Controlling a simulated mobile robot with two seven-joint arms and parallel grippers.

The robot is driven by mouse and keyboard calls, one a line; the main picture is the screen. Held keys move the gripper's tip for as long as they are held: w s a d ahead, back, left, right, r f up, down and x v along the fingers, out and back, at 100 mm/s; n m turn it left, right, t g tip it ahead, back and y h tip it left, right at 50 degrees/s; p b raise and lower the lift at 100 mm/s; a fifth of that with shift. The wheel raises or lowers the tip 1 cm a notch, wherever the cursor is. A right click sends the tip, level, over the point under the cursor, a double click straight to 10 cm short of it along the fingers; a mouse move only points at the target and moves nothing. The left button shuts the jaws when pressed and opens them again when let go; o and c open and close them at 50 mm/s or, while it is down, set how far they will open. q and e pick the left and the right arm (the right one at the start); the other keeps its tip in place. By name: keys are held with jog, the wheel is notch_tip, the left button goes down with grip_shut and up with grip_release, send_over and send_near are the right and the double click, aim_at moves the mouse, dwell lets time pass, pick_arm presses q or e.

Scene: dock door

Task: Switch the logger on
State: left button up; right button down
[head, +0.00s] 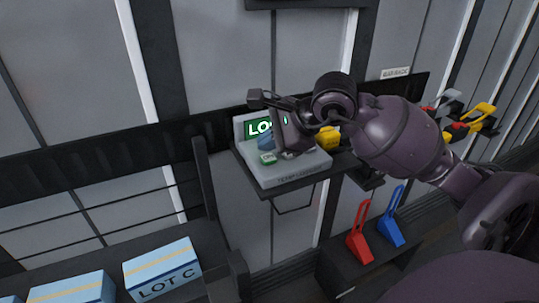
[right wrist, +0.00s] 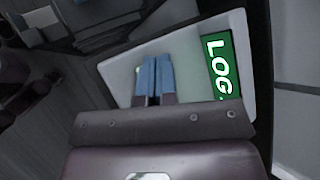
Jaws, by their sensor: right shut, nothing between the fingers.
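The logger (head: 300,168) is a pale grey box on a dark shelf, with a raised back panel and a label on its front edge that seems to read TEMP LOGGER. Its green display (head: 257,128) shows lit letters starting LOG; the display also shows in the right wrist view (right wrist: 219,68). A small green-and-white piece (head: 268,158) sits on its top face. My right gripper (head: 265,143) is over the logger, blue fingertips together and empty. In the right wrist view the fingertips (right wrist: 154,78) point at the grey top, partly hiding the small piece. Whether they touch is unclear. My left gripper is out of view.
A yellow object (head: 328,138) is right beside the logger, partly behind my arm. Red (head: 359,240) and blue (head: 391,228) wedge-shaped pieces stand below right. Blue boxes, one marked LOT C (head: 162,268), lie lower left. More red and yellow handles (head: 480,118) are far right.

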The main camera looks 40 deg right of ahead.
aim_at(269, 159)
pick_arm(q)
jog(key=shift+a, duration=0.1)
pick_arm(e)
notch_tip(269, 159, up, 2)
jog(key=shift+p, duration=0.4)
jog(key=shift+r+p, duration=0.65)
jog(key=shift+r, duration=0.9)
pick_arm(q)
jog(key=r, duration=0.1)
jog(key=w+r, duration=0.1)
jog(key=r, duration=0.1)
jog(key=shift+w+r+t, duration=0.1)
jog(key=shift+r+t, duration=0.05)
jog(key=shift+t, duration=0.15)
pick_arm(e)
jog(key=shift+f, duration=0.1)
